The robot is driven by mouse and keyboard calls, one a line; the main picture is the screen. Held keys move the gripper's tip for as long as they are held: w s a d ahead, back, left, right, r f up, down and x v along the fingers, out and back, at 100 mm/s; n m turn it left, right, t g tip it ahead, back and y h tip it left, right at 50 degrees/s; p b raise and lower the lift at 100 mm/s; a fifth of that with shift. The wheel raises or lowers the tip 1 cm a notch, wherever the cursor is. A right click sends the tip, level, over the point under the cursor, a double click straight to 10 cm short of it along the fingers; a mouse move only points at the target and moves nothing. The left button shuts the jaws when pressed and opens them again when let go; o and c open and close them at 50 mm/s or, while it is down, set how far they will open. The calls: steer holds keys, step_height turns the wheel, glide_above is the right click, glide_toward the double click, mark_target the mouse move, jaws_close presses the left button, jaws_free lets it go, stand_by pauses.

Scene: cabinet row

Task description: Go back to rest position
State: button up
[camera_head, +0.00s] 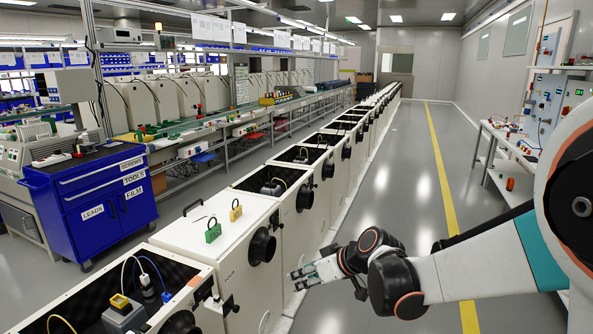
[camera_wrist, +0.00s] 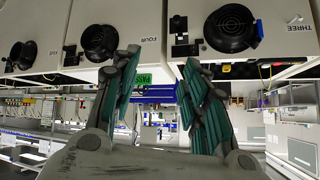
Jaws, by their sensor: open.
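My gripper (camera_head: 300,277) is at the lower middle of the head view, held out over the floor beside the cabinet row. Its fingers point left toward the cabinet fronts. In the wrist view my gripper (camera_wrist: 160,75) shows two green-padded fingers spread apart, with nothing held between them. The wrist picture looks upside down. Cabinets marked FOUR (camera_wrist: 149,36) and THREE (camera_wrist: 290,32), with round black fittings, lie beyond the fingertips.
An open cabinet (camera_head: 75,290) holds cables. A blue tool cart (camera_head: 95,195) stands left, a bench (camera_head: 510,142) right. The aisle floor (camera_head: 390,165) is clear.

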steer(key=s+d+r+m+h, duration=0.2)
steer(key=s+d, duration=0.3)
steer(key=s, duration=0.4)
steer(key=s+d+r+m+h, duration=0.2)
steer(key=s+d, duration=0.4)
steer(key=s, duration=0.3)
steer(key=s+d+r+m+t+h, duration=0.1)
steer(key=s+d+r+m+h, duration=0.1)
steer(key=s+d, duration=0.4)
steer(key=s+m+h, duration=0.1)
steer(key=s+m, duration=0.1)
steer(key=s, duration=0.1)
steer(key=shift+s+d+r, duration=0.15)
steer(key=shift+d+r, duration=0.1)
steer(key=shift+r, duration=0.1)
